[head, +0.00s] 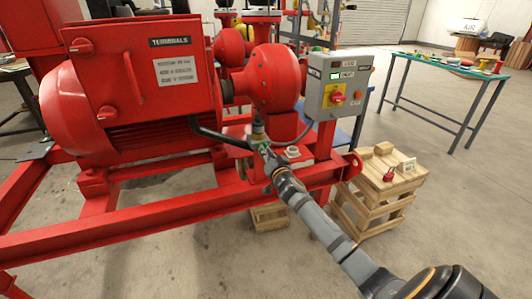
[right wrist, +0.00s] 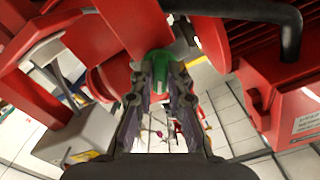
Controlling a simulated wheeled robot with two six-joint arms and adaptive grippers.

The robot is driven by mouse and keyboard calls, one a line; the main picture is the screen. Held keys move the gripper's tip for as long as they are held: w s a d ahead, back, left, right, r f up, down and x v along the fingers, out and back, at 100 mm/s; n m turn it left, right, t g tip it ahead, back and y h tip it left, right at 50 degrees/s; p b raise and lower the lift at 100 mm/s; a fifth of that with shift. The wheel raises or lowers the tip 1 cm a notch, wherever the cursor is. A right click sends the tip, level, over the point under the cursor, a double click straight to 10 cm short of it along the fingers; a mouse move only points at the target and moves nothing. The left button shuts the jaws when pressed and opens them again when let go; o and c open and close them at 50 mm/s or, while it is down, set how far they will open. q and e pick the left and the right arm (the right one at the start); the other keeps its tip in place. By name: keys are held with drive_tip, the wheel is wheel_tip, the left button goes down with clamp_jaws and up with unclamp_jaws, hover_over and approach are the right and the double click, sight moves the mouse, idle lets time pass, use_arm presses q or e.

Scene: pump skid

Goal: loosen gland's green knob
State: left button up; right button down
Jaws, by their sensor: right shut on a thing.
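The gland's green knob (right wrist: 160,57) shows in the right wrist view between the tips of my right gripper (right wrist: 162,76), which is shut on it. A small part of the knob shows beyond the fingertips. In the head view my right gripper (head: 264,150) reaches in from the lower right to the small fitting below the red pump casing (head: 273,78). There the gripper covers most of the knob. My left gripper is in neither view.
The red motor and terminal box (head: 140,85) stand left of my gripper. A black hose (head: 222,137) runs close by. A grey control box (head: 338,84) stands to the right. A wooden crate (head: 372,206) and a red skid rail (head: 150,222) are nearby below.

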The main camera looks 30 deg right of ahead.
drive_tip(key=shift+n, duration=0.4)
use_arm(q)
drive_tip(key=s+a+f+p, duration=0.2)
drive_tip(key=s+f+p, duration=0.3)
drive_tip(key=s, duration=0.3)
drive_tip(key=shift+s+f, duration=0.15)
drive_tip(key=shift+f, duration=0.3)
use_arm(e)
drive_tip(key=n, duration=2.3)
drive_tip(key=shift+f, duration=0.1)
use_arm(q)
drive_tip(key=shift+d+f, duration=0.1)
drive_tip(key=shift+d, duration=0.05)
use_arm(e)
drive_tip(key=shift+n, duration=0.3)
